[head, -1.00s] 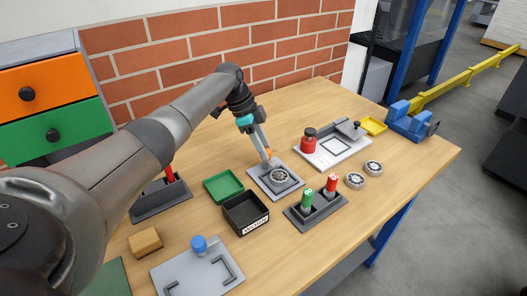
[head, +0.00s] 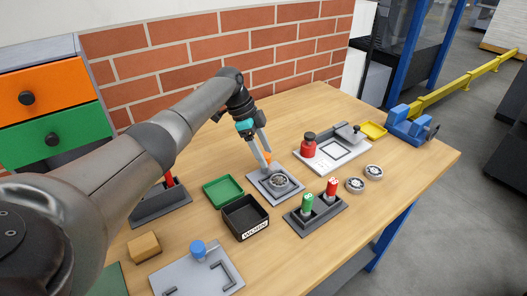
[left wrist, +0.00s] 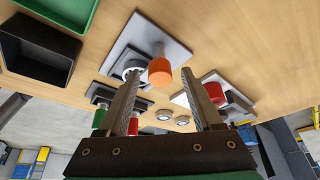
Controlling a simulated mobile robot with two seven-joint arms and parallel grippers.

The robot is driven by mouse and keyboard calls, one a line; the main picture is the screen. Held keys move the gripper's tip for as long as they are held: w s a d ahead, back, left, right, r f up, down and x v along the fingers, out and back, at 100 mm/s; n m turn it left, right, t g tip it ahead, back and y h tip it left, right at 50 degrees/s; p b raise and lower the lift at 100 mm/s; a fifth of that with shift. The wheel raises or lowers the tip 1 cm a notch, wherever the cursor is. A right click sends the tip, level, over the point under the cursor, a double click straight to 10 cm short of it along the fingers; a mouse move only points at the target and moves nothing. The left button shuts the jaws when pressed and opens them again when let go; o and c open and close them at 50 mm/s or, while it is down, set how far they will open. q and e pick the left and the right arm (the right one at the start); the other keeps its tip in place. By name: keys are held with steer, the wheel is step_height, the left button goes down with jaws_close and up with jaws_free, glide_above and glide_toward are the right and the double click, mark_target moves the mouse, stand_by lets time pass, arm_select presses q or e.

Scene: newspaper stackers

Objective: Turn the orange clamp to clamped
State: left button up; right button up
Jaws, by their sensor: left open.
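The orange clamp (head: 267,158) stands at the back edge of a grey fixture plate (head: 262,188) with a round metal bearing (head: 280,181) seated on it. My left gripper (head: 261,160) is at the clamp, with its fingers spread. In the left wrist view, the orange clamp (left wrist: 160,70) shows in the gap beyond the open fingers (left wrist: 162,75). Nothing is held, and I cannot tell whether a finger touches the clamp. My right gripper is not in view.
A dark holder (head: 318,218) with green and red pieces is in front. A white station with a red knob (head: 309,145) is to the right.

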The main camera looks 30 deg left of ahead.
arm_select(q)
steer(key=shift+r, duration=0.1)
steer(key=p+v, duration=0.1)
steer(key=v, duration=1.4)
steer(key=shift+p, duration=0.4)
steer(key=shift+s, duration=0.1)
